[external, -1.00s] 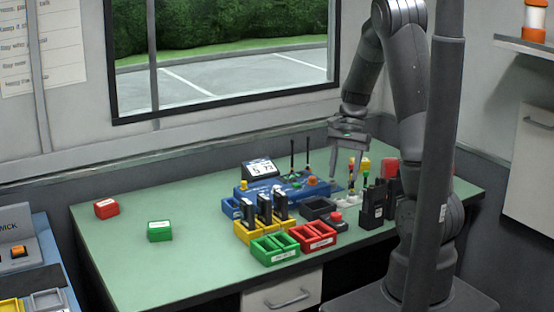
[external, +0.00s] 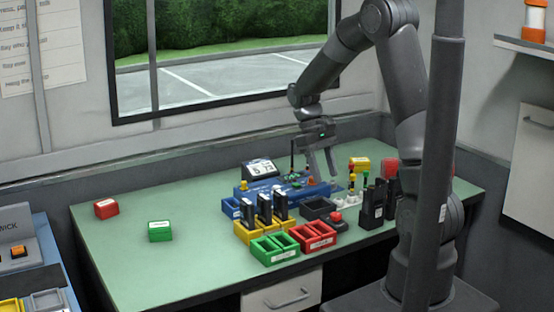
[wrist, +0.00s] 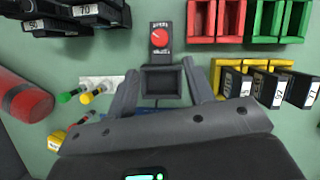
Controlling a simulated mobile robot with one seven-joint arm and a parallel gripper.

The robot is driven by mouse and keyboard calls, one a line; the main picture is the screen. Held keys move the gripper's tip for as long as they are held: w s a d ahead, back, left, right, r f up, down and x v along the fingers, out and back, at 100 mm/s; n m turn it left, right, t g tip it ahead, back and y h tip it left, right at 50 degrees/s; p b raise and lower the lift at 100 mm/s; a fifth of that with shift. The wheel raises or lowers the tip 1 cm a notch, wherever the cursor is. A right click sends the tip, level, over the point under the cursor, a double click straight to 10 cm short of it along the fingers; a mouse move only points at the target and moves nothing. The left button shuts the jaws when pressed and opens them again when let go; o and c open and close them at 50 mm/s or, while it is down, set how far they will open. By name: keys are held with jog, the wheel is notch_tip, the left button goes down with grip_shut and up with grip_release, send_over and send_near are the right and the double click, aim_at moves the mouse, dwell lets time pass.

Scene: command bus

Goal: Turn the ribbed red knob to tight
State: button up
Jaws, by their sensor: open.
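The red knob (external: 336,216) sits on a small dark box near the front right of the green bench. In the wrist view the knob (wrist: 160,40) is a round red disc on its dark panel, with pale lettering above and below. Its ribs and the label words are too small to read. My gripper (external: 320,173) is open and empty, pointing down above the bench, behind the knob and apart from it. In the wrist view my gripper (wrist: 159,67) has its fingers spread either side of a dark tray (wrist: 146,84), with the knob beyond the fingertips.
A blue unit (external: 244,190) with antennas stands behind the dark tray. Yellow bins (external: 244,235) with batteries, green bins (external: 270,256) and red bins (external: 313,247) stand left of the knob. Black radios (external: 374,205) stand to its right. The bench's left side is mostly clear.

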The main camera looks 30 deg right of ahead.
aim_at(336, 213)
jog(key=x, duration=1)
jog(key=shift+s+f, duration=0.15)
jog(key=shift+f, duration=0.1)
jog(key=shift+c, duration=0.6)
jog(key=c, duration=0.9)
jog(key=shift+o, duration=0.2)
jog(key=shift+m, duration=0.3)
jog(key=m, duration=0.1)
jog(key=m+y, duration=0.1)
jog(key=m, duration=0.1)
jog(key=m+y, duration=0.1)
jog(key=shift+d+m, duration=0.25)
jog(key=shift+m, duration=0.05)
jog(key=m+y, duration=0.1)
jog(key=m, duration=0.1)
jog(key=m+t+y, duration=0.1)
jog(key=m, duration=0.2)
jog(key=shift+s+d+m, duration=0.1)
jog(key=shift+d+m, duration=0.1)
jog(key=shift+m, duration=0.1)
